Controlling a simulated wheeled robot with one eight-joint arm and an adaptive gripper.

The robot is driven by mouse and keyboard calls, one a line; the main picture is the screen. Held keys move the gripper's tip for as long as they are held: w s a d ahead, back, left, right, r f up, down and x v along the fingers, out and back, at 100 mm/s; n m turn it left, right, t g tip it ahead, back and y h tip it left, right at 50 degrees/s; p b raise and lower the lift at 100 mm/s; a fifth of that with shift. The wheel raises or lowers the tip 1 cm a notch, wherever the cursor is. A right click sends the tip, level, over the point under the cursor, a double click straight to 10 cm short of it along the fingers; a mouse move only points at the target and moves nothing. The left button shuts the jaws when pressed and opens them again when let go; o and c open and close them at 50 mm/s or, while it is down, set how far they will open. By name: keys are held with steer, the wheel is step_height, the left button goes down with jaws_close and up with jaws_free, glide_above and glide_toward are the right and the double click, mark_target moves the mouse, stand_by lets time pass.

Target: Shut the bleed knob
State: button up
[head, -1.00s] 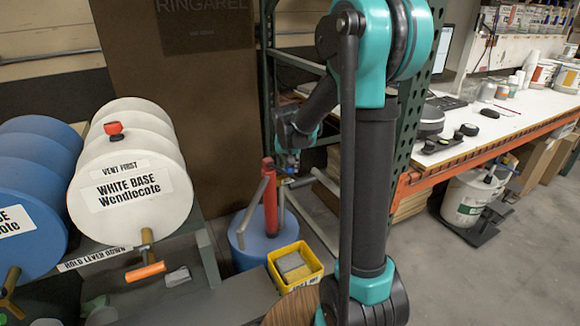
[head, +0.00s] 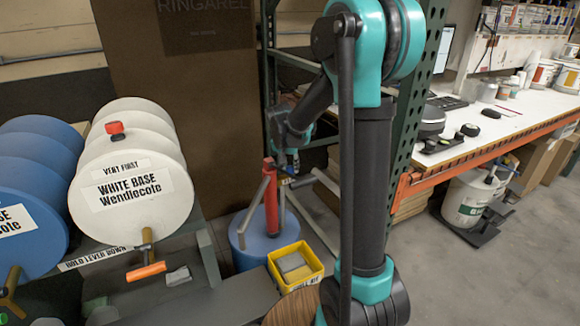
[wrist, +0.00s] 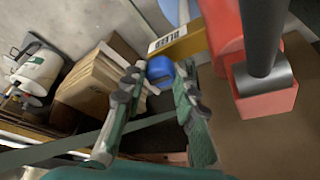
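A blue knob (wrist: 160,71), likely the bleed knob, sits on the side of a red hand pump (wrist: 225,28) in the wrist view. In the head view the red pump (head: 270,200) stands upright on a blue drum (head: 262,240). My gripper (wrist: 162,78) is open, with its two fingers on either side of the knob near their tips. I cannot tell whether the fingers touch it. In the head view my gripper (head: 288,165) is small, beside the top of the pump; the knob is not clear there.
The pump's lever (wrist: 264,40) passes close to the right of my gripper. A yellow bin (head: 296,265) sits in front of the drum. A green rack post (head: 412,110) and workbench (head: 480,125) stand to the right. White (head: 130,185) and blue drums lie at left.

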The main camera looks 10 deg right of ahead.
steer(key=o, duration=0.4)
steer(key=shift+r, duration=0.1)
steer(key=v, duration=1.2)
